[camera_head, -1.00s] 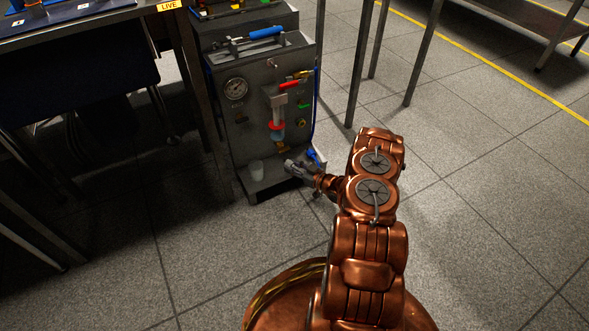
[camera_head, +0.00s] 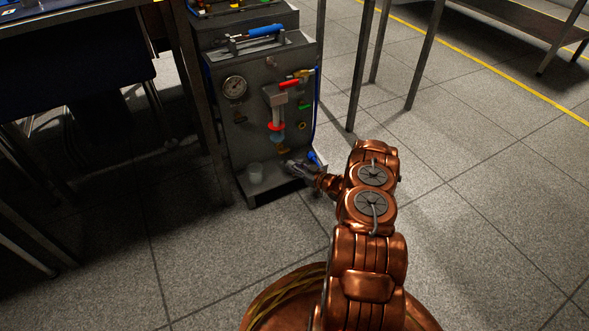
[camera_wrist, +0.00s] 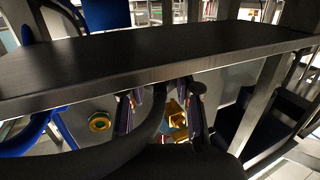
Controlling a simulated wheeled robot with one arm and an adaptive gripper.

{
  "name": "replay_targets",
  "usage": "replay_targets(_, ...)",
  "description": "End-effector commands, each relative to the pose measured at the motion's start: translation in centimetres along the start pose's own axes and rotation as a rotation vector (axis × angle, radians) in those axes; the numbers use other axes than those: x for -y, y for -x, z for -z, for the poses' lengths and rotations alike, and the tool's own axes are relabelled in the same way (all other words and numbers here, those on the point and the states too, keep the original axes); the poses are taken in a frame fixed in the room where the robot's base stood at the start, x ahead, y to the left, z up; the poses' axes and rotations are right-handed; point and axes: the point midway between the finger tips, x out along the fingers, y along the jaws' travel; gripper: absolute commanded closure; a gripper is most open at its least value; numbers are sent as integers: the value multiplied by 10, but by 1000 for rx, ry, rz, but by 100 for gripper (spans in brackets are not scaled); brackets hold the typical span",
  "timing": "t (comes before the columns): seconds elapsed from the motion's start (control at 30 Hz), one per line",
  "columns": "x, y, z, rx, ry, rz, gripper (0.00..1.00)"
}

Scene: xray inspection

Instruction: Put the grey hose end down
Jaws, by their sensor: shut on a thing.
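My gripper (camera_head: 289,165) is low at the front of the grey machine cabinet (camera_head: 236,150), just above its bottom ledge (camera_head: 268,185). In the wrist view the two dark fingers of my gripper (camera_wrist: 161,112) stand either side of a dark curved hose (camera_wrist: 152,122) and a brass fitting (camera_wrist: 174,116). I take this to be the grey hose end, held between the fingers. Its exact contact is partly hidden by the dark foreground. In the head view the hose end cannot be told apart from the gripper.
Another brass fitting (camera_wrist: 100,121) shows in the wrist view. A dark slab (camera_wrist: 150,63) crosses that view. Floor in front is free.

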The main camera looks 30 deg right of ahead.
Motion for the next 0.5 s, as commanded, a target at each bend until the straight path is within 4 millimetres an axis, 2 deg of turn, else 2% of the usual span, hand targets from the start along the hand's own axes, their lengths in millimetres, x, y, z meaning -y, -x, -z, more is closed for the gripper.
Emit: replay_targets(0.5, 1, -2, -12, 3, -1, 0, 100)
